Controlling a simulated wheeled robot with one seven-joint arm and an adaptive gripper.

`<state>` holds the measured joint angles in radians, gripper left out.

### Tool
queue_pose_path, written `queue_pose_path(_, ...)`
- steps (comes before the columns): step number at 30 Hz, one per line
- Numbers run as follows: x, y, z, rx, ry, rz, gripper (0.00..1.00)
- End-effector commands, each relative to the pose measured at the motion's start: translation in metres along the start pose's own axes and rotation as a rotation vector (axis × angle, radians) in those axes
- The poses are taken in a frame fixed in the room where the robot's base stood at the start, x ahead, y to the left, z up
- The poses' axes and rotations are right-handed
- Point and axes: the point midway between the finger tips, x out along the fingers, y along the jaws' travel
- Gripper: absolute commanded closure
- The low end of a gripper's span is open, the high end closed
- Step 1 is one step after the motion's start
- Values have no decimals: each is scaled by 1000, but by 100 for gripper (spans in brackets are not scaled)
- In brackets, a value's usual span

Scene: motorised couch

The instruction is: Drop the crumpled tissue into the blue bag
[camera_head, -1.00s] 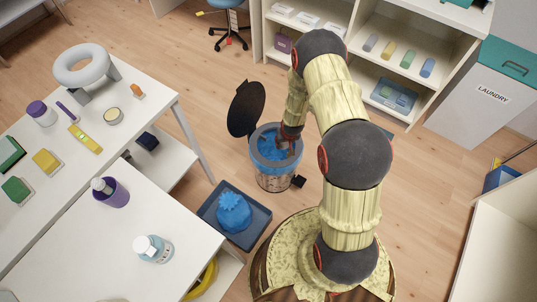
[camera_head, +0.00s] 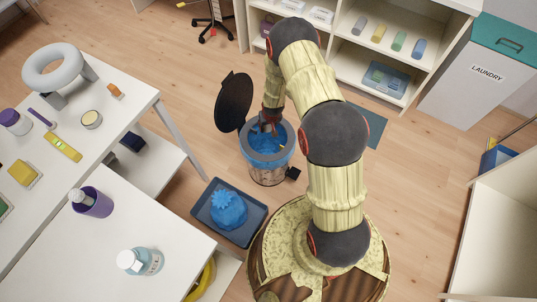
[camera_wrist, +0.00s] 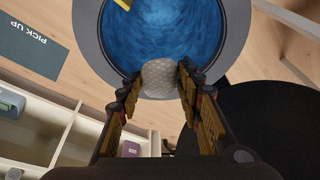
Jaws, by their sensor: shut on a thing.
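My gripper (camera_head: 267,126) is over the open bin, near the far rim. In the wrist view its two fingers (camera_wrist: 158,78) are shut on a pale, textured crumpled tissue (camera_wrist: 158,79). The tissue shows against the bin's near rim and the blue lining in that view. The blue bag (camera_wrist: 165,35) lines the inside of the round bin and its mouth is open. In the head view the blue bag (camera_head: 272,142) shows inside the bin rim, partly behind my gripper. The tissue is too small to make out there.
The bin (camera_head: 268,172) has its black lid (camera_head: 234,102) raised at the left. A tray (camera_head: 204,218) holding a knotted blue bundle (camera_head: 228,208) lies beside it. A white table (camera_head: 185,225) stands left and shelves (camera_head: 345,75) stand behind. A yellow strip (camera_wrist: 123,4) shows at the wrist view's top.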

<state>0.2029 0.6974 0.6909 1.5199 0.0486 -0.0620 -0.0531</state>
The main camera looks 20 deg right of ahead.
Motion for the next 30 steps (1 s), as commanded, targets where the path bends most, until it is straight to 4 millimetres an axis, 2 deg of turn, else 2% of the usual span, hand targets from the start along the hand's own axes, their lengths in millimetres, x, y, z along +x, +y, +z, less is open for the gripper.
queue_pose_path(3,10,0,2,0,2,0,74)
queue_pose_path(12,11,0,3,-1,2,0,74)
queue_pose_path(13,11,0,3,-1,2,0,63)
queue_pose_path(21,11,0,3,-1,1,0,48)
queue_pose_path(24,11,0,3,-1,1,0,43)
queue_pose_path(30,12,0,3,-1,1,0,43)
